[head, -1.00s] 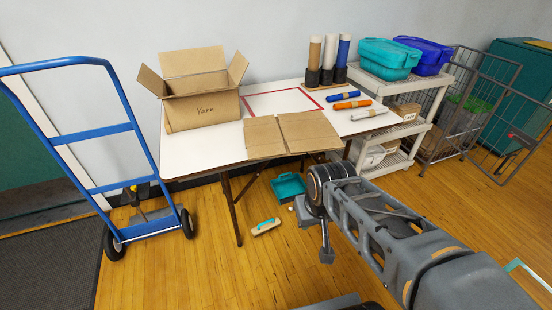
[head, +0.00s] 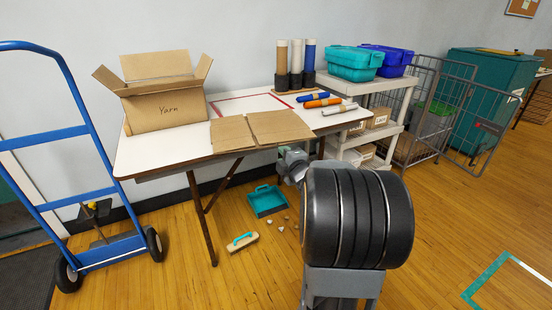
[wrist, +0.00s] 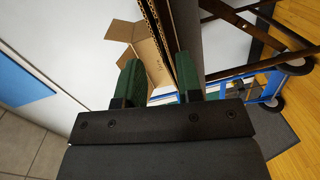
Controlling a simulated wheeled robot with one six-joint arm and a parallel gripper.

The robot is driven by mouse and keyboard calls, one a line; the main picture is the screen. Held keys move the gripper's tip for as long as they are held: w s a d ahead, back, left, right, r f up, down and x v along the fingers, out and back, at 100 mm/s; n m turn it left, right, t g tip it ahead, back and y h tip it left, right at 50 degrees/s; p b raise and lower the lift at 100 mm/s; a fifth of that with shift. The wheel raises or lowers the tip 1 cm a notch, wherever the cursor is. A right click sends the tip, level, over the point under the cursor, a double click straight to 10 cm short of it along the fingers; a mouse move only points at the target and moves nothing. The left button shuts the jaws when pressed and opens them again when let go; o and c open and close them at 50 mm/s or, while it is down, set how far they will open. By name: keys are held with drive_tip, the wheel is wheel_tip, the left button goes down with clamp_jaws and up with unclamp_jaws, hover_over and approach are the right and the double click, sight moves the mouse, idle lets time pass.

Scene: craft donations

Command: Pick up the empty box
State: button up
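An open cardboard box (head: 168,109) marked "Yarn" stands upright at the table's left, flaps spread; its bottom is hidden, so I cannot tell whether it is empty. A flat piece of folded cardboard (head: 262,128) lies at the table's front edge. In the wrist view my gripper (wrist: 158,78) is open, its green fingers apart with nothing held. The open box (wrist: 148,48) shows beyond the fingers, apart from them. Cardboard edges (wrist: 158,25) show near the right finger; contact is unclear. In the head view my arm hides most of the gripper.
The white table (head: 140,150) also holds upright tubes (head: 296,62) and several rolls (head: 318,103). A shelf cart (head: 398,90) with bins stands right, a blue hand truck (head: 90,130) left. A teal dustpan (head: 267,200) and a brush (head: 242,241) lie on the floor.

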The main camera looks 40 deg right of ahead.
sight(274, 144)
drive_tip(key=shift+w+d+f+n+t+y, duration=0.2)
drive_tip(key=shift+w+d+n, duration=0.2)
drive_tip(key=shift+w, duration=1.2)
drive_tip(key=shift+w+d+f+n+t+y, duration=0.2)
drive_tip(key=shift+w+d, duration=0.25)
drive_tip(key=shift+w, duration=1.1)
drive_tip(key=shift+w+d+f+n+t+y, duration=0.15)
drive_tip(key=shift+w+d+n, duration=0.25)
drive_tip(key=shift+w, duration=1.2)
drive_tip(key=shift+r, duration=0.1)
drive_tip(key=c, duration=0.4)
drive_tip(key=shift+f, duration=0.2)
clamp_jaws()
